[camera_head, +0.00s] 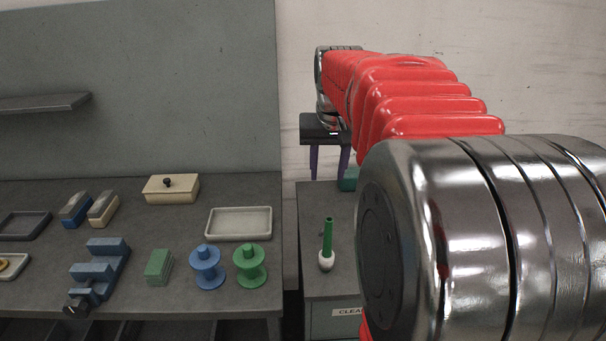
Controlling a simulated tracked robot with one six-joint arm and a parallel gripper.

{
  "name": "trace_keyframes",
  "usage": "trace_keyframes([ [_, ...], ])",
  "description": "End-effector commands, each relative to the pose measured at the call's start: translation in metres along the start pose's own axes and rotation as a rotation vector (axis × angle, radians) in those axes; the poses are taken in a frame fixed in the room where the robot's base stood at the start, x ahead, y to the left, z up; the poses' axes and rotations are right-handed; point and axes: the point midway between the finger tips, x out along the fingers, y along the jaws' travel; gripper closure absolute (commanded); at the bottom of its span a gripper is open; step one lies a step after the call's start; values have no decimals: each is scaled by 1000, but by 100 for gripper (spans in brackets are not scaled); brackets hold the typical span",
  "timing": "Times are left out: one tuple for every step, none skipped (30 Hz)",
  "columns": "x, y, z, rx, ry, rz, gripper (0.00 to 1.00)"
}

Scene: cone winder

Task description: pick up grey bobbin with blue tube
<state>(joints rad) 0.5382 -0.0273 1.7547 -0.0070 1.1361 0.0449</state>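I see no grey bobbin with a blue tube in this view; my arm hides much of the right side. The nearest likeness is a white, rounded piece with an upright green tube (327,240), standing on the cabinet. My gripper (329,177) hangs at the far end of my red arm, a dark block with two purple fingers pointing down. The fingers are apart with nothing visible between them. The gripper shows above and behind the green tube in the picture, clear of it.
A blue spool (207,267) and a green spool (250,266) stand at the workbench's right front. A pale tray (239,223), lidded box (171,189), green block (159,267) and blue vise (99,270) are also there. A gap separates bench and cabinet (313,285).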

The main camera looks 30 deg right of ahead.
Motion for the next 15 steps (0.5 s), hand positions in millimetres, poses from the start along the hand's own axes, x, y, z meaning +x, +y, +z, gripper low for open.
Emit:
trace_keyframes([
  [6, 15, -12, 30, -13, 9, 61],
  [10, 23, -18, 47, -19, 14, 61],
  [14, 34, -26, 68, -26, 19, 61],
  [17, 43, -32, 85, -33, 24, 61],
  [20, 52, -38, 101, -39, 28, 61],
  [25, 64, -45, 123, -47, 33, 61],
  [29, 73, -50, 139, -53, 37, 61],
  [32, 83, -55, 156, -59, 41, 61],
  [37, 96, -60, 178, -68, 46, 61],
  [41, 106, -65, 194, -73, 50, 61],
  [46, 116, -69, 211, -80, 54, 61],
  [51, 129, -74, 233, -88, 58, 61],
  [54, 139, -77, 249, -93, 62, 61],
  [58, 148, -79, 263, -99, 65, 61],
  [63, 160, -82, 282, -105, 68, 61],
])
